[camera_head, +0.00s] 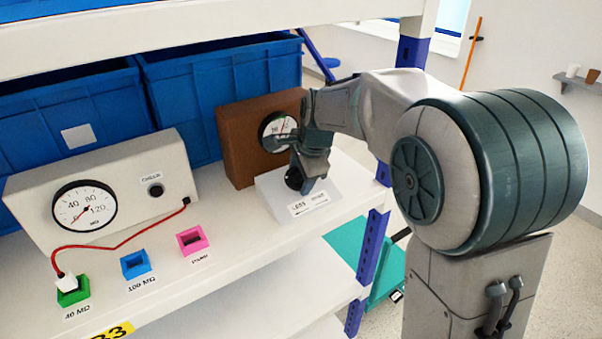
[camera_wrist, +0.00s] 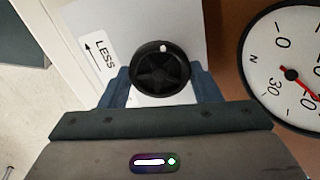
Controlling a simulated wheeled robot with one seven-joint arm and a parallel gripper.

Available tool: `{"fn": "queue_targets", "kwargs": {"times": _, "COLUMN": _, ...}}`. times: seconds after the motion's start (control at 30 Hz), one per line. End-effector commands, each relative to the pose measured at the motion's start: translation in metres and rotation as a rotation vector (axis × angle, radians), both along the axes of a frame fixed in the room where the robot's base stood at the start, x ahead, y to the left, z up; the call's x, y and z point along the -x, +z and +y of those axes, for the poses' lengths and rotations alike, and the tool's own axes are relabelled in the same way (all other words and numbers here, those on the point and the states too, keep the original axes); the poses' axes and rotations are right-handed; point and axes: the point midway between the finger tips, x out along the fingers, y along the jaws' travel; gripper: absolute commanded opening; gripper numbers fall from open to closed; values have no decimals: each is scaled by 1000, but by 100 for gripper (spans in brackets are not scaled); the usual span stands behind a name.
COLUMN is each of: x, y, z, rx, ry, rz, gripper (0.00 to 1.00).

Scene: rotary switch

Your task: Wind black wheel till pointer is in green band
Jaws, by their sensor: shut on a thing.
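The black wheel (camera_wrist: 160,66) has a small white dot near its top edge in the wrist view. It sits on a white block (camera_head: 275,196) on the shelf; the wheel (camera_head: 293,180) is partly covered by my gripper (camera_head: 305,170) in the head view. My gripper (camera_wrist: 161,78) is shut on the wheel, with one blue finger at each side. The gauge (camera_wrist: 285,65) is cut off at the right of the wrist view. Its red pointer slants down right towards the 20. No green band shows on the visible part of the dial.
A brown housing (camera_head: 236,150) holds the gauge behind the block. A "LESS" label with an arrow (camera_wrist: 98,60) lies beside the wheel. To the left stand a grey meter box (camera_head: 120,180), coloured sockets and a red cable (camera_head: 130,238). Blue crates (camera_head: 215,85) line the back.

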Motion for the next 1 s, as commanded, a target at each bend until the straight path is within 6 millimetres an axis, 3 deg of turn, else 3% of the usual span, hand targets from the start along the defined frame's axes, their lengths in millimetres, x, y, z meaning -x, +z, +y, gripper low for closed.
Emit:
{"fn": "queue_targets", "kwargs": {"times": 0.23, "x": 0, "y": 1, "z": 0, "rx": -1, "ry": 1, "rz": -3, "gripper": 34}}
{"fn": "queue_targets", "kwargs": {"times": 0.27, "x": 0, "y": 1, "z": 0, "rx": -1, "ry": 1, "rz": -3, "gripper": 63}}
{"fn": "queue_targets", "kwargs": {"times": 0.33, "x": 0, "y": 1, "z": 0, "rx": 0, "ry": 2, "rz": -2, "gripper": 79}}
{"fn": "queue_targets", "kwargs": {"times": 0.67, "x": 1, "y": 3, "z": -1, "rx": 0, "ry": 2, "rz": -2, "gripper": 79}}
{"fn": "queue_targets", "kwargs": {"times": 0.83, "x": 7, "y": 24, "z": -5, "rx": -1, "ry": 1, "rz": -6, "gripper": 79}}
{"fn": "queue_targets", "kwargs": {"times": 1.0, "x": 19, "y": 59, "z": -13, "rx": -1, "ry": 1, "rz": -7, "gripper": 79}}
